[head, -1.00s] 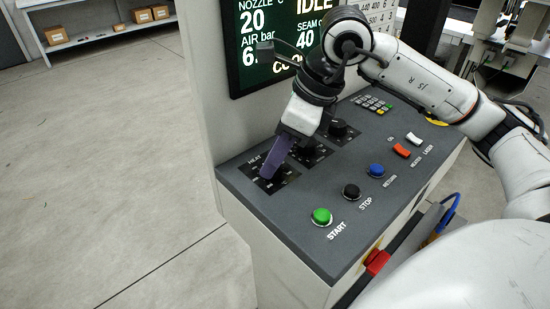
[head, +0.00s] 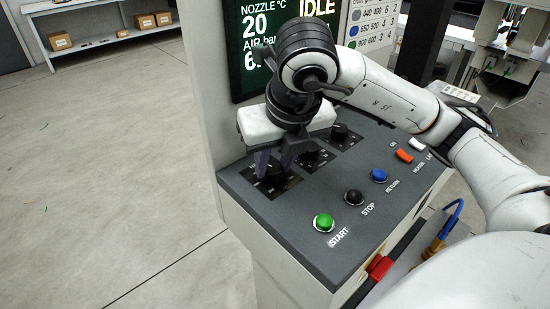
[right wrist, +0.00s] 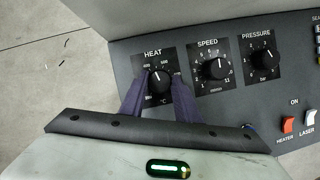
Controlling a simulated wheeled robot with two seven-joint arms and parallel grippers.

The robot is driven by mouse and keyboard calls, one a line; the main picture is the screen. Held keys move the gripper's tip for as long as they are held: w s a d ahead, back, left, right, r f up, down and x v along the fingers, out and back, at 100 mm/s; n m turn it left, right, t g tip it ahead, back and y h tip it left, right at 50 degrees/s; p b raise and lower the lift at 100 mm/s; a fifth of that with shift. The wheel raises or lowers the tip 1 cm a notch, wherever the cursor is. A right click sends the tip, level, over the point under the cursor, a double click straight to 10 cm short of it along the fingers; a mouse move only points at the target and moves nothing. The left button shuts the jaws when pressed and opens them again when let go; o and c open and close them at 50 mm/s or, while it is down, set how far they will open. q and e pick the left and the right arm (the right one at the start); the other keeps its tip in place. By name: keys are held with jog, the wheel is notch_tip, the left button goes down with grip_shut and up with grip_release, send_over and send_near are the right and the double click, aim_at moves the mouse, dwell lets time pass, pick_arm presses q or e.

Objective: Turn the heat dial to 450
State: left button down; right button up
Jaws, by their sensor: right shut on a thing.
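The black heat dial (right wrist: 159,82) sits on its black scale plate under the word HEAT in the right wrist view. Its white pointer line is directed up and slightly left; the small scale numbers are hard to read. My right gripper (right wrist: 160,98) has one purple finger on each side of the dial and is shut on it. In the head view the same gripper (head: 272,167) stands over the heat dial (head: 272,180), which its fingers partly hide. My left gripper is not in view.
The speed dial (right wrist: 219,69) and pressure dial (right wrist: 265,57) are to the right of the heat dial. Green START (head: 323,222), black STOP (head: 353,197) and blue RETURN (head: 378,175) buttons line the panel's front. A screen (head: 255,50) reading IDLE stands behind.

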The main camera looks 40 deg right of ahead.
jog(key=shift+r+m+h+p, duration=0.15)
jog(key=shift+m+h+p, duration=0.2)
jog(key=shift+m, duration=0.35)
jog(key=shift+m+p, duration=0.35)
jog(key=shift+m, duration=0.35)
jog(key=o, duration=1)
jog(key=shift+o, duration=0.2)
jog(key=shift+a, duration=0.1)
